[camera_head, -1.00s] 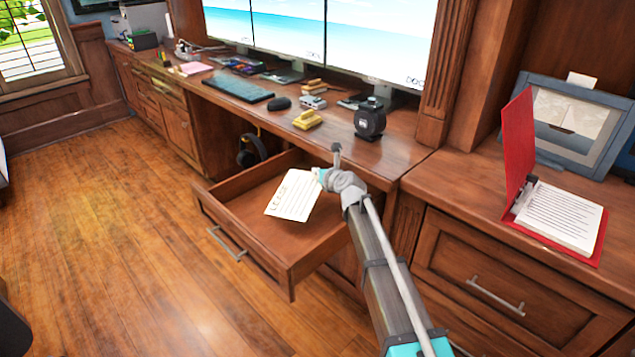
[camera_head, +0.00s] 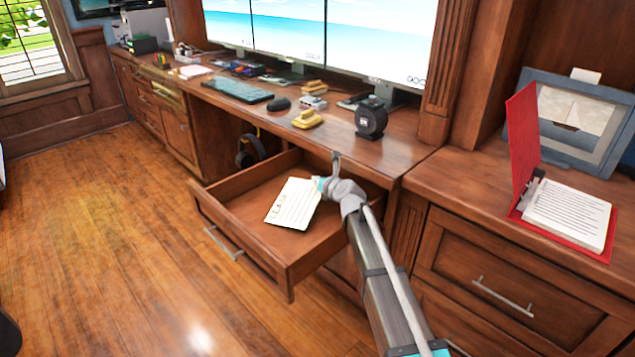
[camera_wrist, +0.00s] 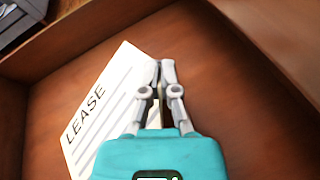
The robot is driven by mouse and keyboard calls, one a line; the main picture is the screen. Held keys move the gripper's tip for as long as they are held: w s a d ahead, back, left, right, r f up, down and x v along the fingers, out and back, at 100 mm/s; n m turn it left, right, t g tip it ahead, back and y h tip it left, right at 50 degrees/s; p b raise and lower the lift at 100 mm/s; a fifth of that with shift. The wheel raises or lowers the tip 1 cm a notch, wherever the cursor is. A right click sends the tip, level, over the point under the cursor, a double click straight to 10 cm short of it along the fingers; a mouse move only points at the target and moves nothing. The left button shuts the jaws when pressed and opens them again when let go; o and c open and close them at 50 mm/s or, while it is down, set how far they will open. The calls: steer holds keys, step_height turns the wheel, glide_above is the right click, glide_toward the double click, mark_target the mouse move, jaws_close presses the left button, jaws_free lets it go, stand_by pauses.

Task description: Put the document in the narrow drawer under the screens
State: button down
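The document (camera_head: 293,204), a white sheet headed "LEASE", is inside the open narrow drawer (camera_head: 240,236) under the screens. It also shows in the wrist view (camera_wrist: 105,108), over the drawer floor. My gripper (camera_head: 323,184) is inside the drawer at the document's right edge. In the wrist view, my gripper's fingertips (camera_wrist: 166,66) come together at that edge, shut on the document. The sheet looks close to the drawer floor; I cannot tell whether it lies flat on it.
The drawer's left part is clear.

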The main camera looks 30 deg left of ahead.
steer(key=shift+f, duration=0.2)
steer(key=c, duration=0.8)
jaws_free()
steer(key=shift+r, duration=0.2)
steer(key=shift+r, duration=0.1)
steer(key=p+v, duration=0.3)
steer(key=v, duration=0.9)
steer(key=shift+p, duration=0.3)
